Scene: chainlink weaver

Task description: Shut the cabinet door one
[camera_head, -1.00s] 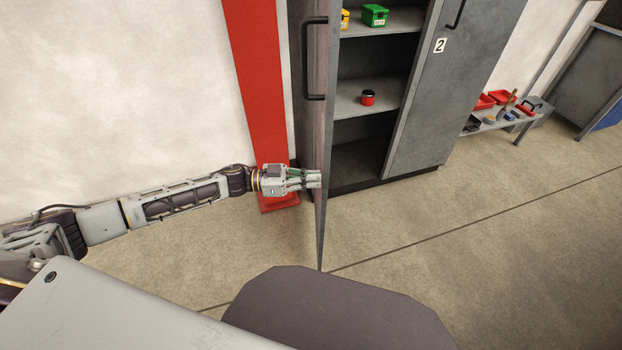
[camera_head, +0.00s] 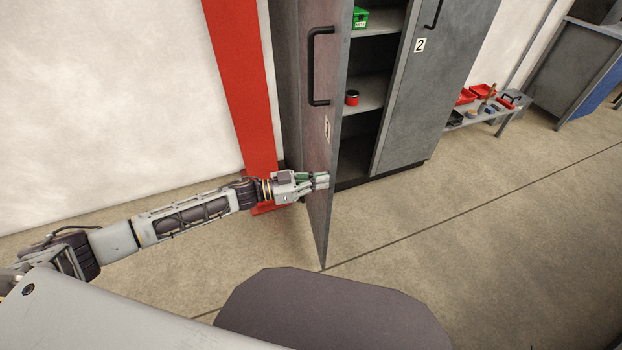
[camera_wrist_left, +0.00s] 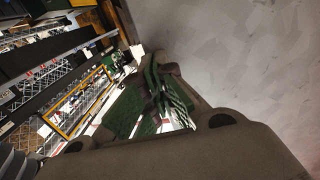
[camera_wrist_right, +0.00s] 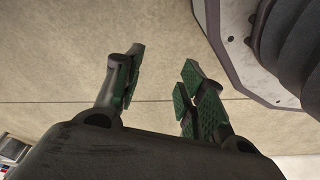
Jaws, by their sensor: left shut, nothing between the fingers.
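Cabinet door one (camera_head: 318,135) is a grey panel with a black bar handle (camera_head: 314,65) and a "1" label. It stands open, seen at a steep angle in the head view. My left gripper (camera_head: 326,180) is shut and empty, its fingertips at the outer face of the door, below the label. In the left wrist view my left gripper (camera_wrist_left: 165,90) shows beside a large grey surface. Cabinet door two (camera_head: 420,95), marked "2", is shut. My right gripper (camera_wrist_right: 155,85) is open and empty in the right wrist view, over bare floor.
Inside the cabinet are shelves (camera_head: 375,90) with a green box (camera_head: 361,18) and a red and black can (camera_head: 352,98). A red post (camera_head: 240,85) stands left of the cabinet. A low bench (camera_head: 485,118) with red bins is at right. The floor in front is clear.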

